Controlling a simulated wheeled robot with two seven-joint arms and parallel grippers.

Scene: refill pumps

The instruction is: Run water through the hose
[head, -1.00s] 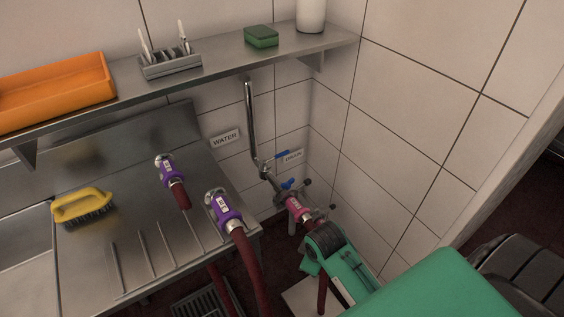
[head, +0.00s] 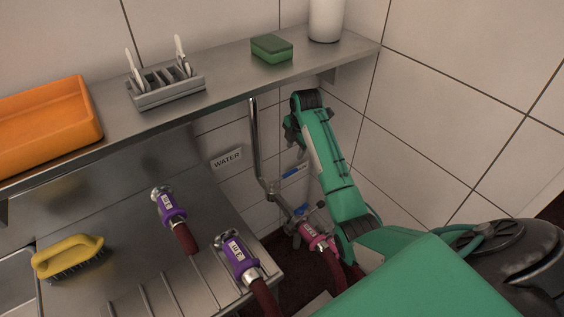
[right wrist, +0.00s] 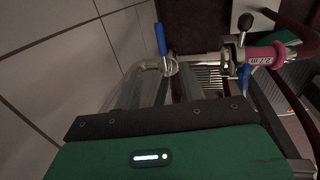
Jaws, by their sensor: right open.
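A steel water pipe (head: 256,140) runs down the wall. An upper blue lever (head: 294,172) and a lower blue lever (head: 300,210) sit on its fittings. Below them a hose with a pink coupling (head: 316,240) is joined to the fittings. My right gripper (head: 292,132) is raised near the pipe, above the levers, open and empty. In the right wrist view a blue lever (right wrist: 160,39) stands upright just beyond the fingers, and the pink coupling (right wrist: 262,57) lies to the right. Two hoses with purple couplings (head: 172,208) (head: 240,256) rest at the steel drainboard.
A shelf (head: 225,88) above carries an orange tray (head: 50,128), a grey rack (head: 165,88), a green sponge (head: 272,48) and a white container (head: 326,18). A yellow brush (head: 68,258) lies on the drainboard. A WATER sign (head: 227,158) is on the tiled wall.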

